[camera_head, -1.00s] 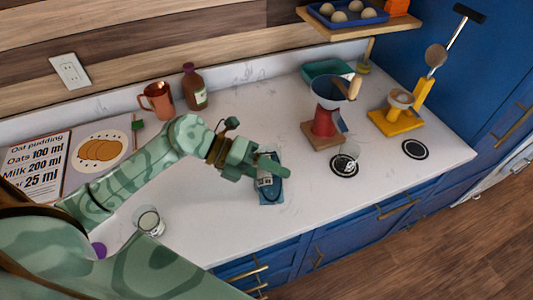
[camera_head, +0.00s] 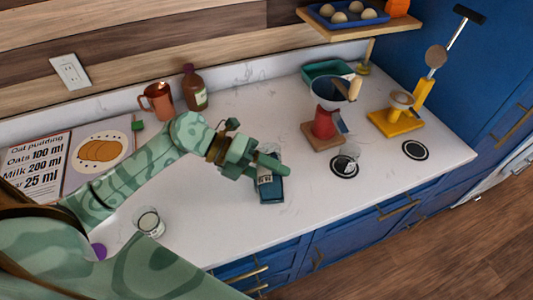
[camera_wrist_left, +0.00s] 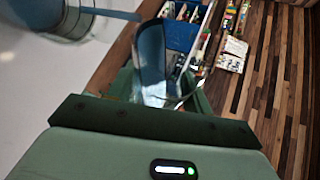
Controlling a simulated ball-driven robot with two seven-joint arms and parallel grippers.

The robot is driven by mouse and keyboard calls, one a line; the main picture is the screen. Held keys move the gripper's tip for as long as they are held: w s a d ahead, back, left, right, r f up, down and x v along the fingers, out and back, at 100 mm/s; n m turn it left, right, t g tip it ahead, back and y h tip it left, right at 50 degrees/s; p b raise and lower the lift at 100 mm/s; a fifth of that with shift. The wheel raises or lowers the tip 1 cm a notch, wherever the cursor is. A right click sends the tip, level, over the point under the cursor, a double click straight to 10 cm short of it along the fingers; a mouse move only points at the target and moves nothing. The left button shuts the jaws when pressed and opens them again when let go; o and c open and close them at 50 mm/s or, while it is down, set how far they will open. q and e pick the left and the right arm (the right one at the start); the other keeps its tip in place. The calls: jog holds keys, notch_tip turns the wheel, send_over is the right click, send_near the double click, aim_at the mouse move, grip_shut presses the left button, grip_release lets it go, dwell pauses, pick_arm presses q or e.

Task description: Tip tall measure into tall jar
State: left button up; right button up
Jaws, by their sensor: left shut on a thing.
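My left gripper (camera_head: 268,164) is above the counter near its front edge. It is shut on a blue-tinted vessel (camera_wrist_left: 150,55), which I take as the tall measure. In the wrist view this vessel stands out between the fingers. In the head view a blue shape with a pale marking (camera_head: 271,190) shows just below the fingers. A clear glass vessel (camera_head: 351,154), perhaps the tall jar, stands at the dark round mat to the right, apart from the gripper. Contents cannot be made out. My right gripper is not in view.
A red grinder (camera_head: 324,124) with a wide funnel and a yellow stand (camera_head: 396,122) are to the right. A copper mug (camera_head: 158,101) and brown bottle (camera_head: 194,90) stand at the back. A small glass (camera_head: 148,222) is near my arm. The counter's middle is clear.

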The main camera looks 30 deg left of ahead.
pick_arm(q)
jog(key=shift+w+a+r+n+g+h, duration=0.15)
jog(key=shift+w+r+n+g+h, duration=0.15)
jog(key=shift+r+n, duration=0.1)
dwell(0.8)
jog(key=shift+w+a+r+n+g+h+p, duration=0.15)
jog(key=shift+r+n+g+h+p, duration=0.1)
jog(key=shift+r+n+h+p, duration=0.15)
jog(key=shift+w+a+r+n+g+h+p, duration=0.1)
jog(key=shift+r+n+g+h+p, duration=0.15)
jog(key=shift+n, duration=0.25)
dwell(2.1)
jog(key=shift+d+f, duration=0.1)
